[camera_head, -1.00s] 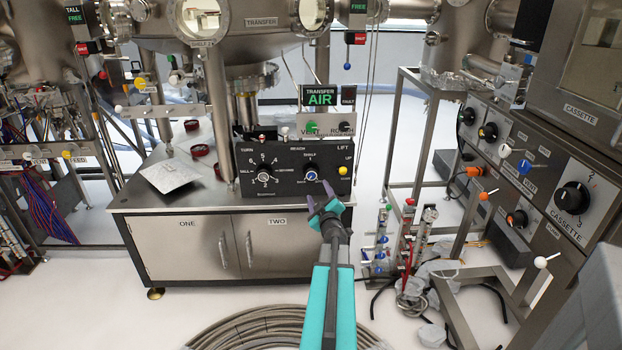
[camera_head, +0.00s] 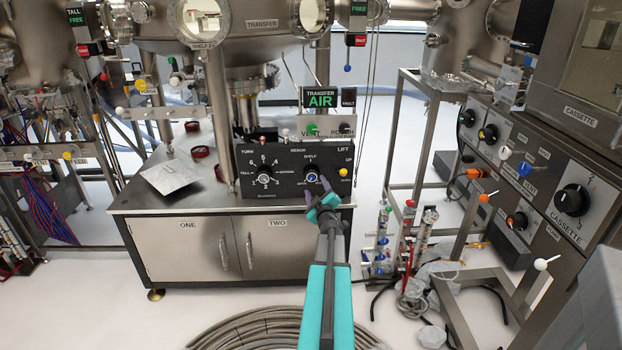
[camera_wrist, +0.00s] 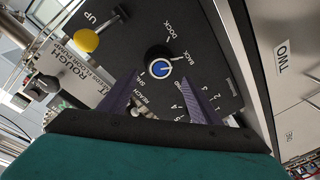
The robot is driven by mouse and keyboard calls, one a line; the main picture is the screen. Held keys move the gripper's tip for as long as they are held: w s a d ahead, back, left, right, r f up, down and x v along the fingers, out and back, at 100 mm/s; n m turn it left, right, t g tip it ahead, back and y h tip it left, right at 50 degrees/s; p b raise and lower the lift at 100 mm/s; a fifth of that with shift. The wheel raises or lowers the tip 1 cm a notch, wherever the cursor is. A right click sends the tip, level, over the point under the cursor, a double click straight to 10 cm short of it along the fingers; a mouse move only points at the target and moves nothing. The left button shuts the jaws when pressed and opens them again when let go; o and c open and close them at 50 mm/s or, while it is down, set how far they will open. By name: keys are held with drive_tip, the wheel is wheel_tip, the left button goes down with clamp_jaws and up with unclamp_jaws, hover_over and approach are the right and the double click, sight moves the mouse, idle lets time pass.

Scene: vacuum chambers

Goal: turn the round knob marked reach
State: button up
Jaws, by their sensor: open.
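The reach knob (camera_head: 311,174) is a small round dial with a blue centre, on the black control panel below the word REACH. In the wrist view the same knob (camera_wrist: 160,67) shows a blue cap in a pale ring, with the words BACK and DOCK beside it. My gripper (camera_head: 317,190) is open, just in front of and below the knob in the head view. In the wrist view my two purple fingers (camera_wrist: 160,95) stand apart, with the knob ahead of the gap between them. I see nothing between the fingers and cannot tell whether they touch the panel.
The turn knob (camera_head: 264,170) is left of the reach knob on the panel. The metal cabinet (camera_head: 192,248) is below.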

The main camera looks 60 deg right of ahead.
sight(312, 177)
drive_tip(key=shift+x, duration=4.4)
drive_tip(key=c, duration=0.9)
drive_tip(key=shift+a, duration=0.4)
drive_tip(key=shift+c, duration=0.5)
drive_tip(key=shift+d, duration=0.25)
drive_tip(key=shift+p, duration=0.3)
